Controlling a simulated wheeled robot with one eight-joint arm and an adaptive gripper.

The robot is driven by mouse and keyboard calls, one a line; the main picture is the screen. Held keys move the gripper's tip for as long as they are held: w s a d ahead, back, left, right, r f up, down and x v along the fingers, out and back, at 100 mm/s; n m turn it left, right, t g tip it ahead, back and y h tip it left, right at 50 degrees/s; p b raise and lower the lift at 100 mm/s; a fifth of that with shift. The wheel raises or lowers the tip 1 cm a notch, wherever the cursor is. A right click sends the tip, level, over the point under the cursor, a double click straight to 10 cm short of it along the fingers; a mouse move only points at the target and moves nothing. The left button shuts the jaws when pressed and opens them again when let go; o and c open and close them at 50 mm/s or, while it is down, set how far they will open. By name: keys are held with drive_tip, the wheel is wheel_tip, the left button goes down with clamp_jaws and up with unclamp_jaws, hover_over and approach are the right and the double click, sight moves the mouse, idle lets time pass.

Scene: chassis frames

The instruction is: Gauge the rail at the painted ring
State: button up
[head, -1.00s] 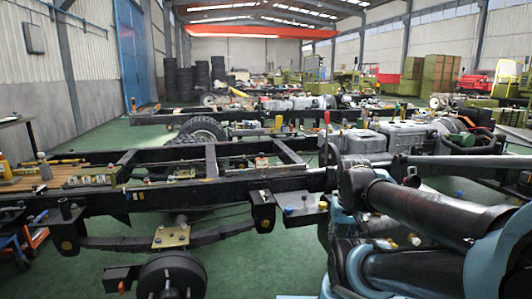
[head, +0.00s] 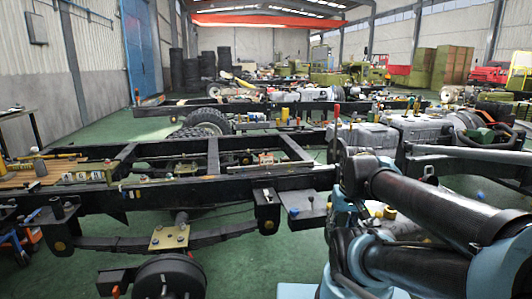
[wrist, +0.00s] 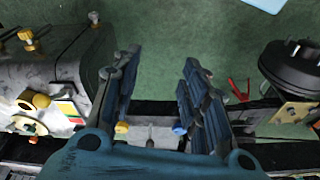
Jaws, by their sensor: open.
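The black chassis rail (head: 225,188) runs across the middle of the head view, with a small grey bracket (head: 310,214) on its near side. No painted ring can be made out on it. In the wrist view my gripper (wrist: 160,62) is open, its two dark blue fingers spread with nothing gripped between them. A dark rail stretch (wrist: 268,128) passes behind the fingers. A yellow knob (wrist: 121,127) and a blue knob (wrist: 179,130) show near the finger bases. My gripper is hidden in the head view.
A grey tank-like block (wrist: 50,75) stands close left of the fingers. A black drum (wrist: 292,65) and a red tool (wrist: 238,90) are at the right. Green floor (wrist: 190,30) lies open beyond the fingertips.

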drive_tip(key=w+a+r+n+y, duration=0.35)
drive_tip(key=w+a, duration=0.35)
drive_tip(key=w, duration=0.4)
drive_tip(key=n+t+y, duration=0.6)
drive_tip(key=n+y, duration=0.2)
drive_tip(key=y, duration=0.4)
approach(266, 150)
drive_tip(key=x, duration=1)
drive_tip(key=shift+w+f, duration=0.1)
drive_tip(key=shift+w, duration=0.45)
clamp_jaws()
